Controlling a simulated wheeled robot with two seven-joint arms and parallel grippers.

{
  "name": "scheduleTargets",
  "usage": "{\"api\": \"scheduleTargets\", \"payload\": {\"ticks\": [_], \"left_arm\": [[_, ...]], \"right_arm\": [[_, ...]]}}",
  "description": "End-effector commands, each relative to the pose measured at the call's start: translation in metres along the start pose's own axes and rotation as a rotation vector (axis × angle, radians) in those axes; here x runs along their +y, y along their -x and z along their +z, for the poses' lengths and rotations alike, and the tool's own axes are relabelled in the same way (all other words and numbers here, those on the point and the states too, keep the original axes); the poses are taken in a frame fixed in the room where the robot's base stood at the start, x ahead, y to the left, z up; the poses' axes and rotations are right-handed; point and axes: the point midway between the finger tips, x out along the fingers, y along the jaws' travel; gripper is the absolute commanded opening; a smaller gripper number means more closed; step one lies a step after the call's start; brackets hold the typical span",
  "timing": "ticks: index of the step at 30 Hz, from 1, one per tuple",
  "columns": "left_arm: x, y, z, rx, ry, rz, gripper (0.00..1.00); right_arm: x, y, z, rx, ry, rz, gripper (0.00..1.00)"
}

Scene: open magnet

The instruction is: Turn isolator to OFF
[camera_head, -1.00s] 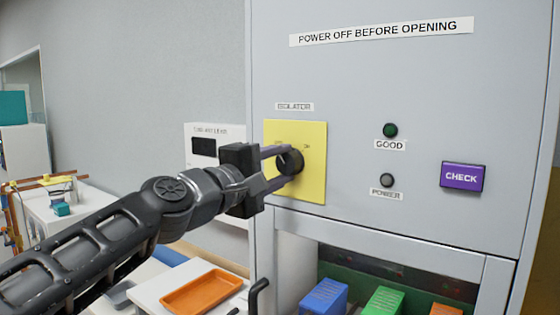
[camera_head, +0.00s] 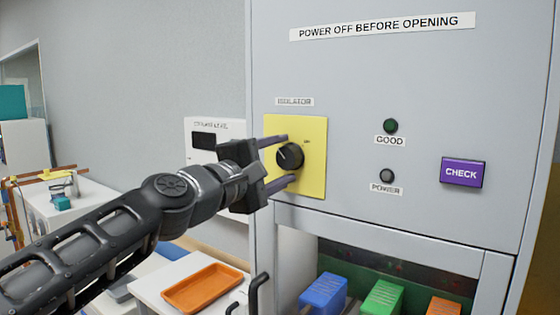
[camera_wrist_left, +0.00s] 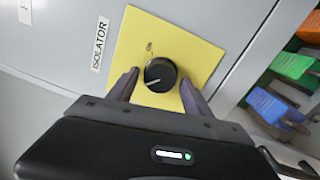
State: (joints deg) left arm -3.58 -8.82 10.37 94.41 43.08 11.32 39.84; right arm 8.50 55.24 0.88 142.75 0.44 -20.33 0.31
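The isolator is a round black knob (camera_head: 290,157) on a yellow plate (camera_head: 314,180) on the grey cabinet front. In the left wrist view the knob (camera_wrist_left: 160,74) shows a white pointer line directed toward the lower left of that picture. An "ON" mark stands on the plate; any OFF mark is hidden or unreadable. My left gripper (camera_head: 279,161) is open, with one finger above the knob and one below it. In the left wrist view the fingers (camera_wrist_left: 158,88) stand on either side of the knob, with gaps to it. My right gripper is out of view.
To the right on the cabinet are a dark green GOOD lamp (camera_head: 390,126), a dark POWER lamp (camera_head: 387,176) and a purple CHECK button (camera_head: 462,172). Below are blue (camera_head: 324,291), green (camera_head: 384,297) and orange blocks. An orange tray (camera_head: 202,288) lies at lower left.

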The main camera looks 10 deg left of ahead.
Motion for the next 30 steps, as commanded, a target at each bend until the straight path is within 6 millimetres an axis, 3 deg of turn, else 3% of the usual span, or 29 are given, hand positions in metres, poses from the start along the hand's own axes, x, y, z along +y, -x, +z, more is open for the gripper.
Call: {"api": "scheduleTargets", "payload": {"ticks": [11,24,30], "left_arm": [[0.0,0.004,0.0,0.0,-0.002,0.001,0.63],[-0.001,0.066,-0.001,0.002,-0.003,0.002,0.63],[-0.001,0.078,0.0,0.0,-0.001,0.0,0.63]], "right_arm": [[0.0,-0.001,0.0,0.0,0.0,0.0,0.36],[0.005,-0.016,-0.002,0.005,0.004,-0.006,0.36],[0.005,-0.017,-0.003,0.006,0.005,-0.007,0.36]]}}
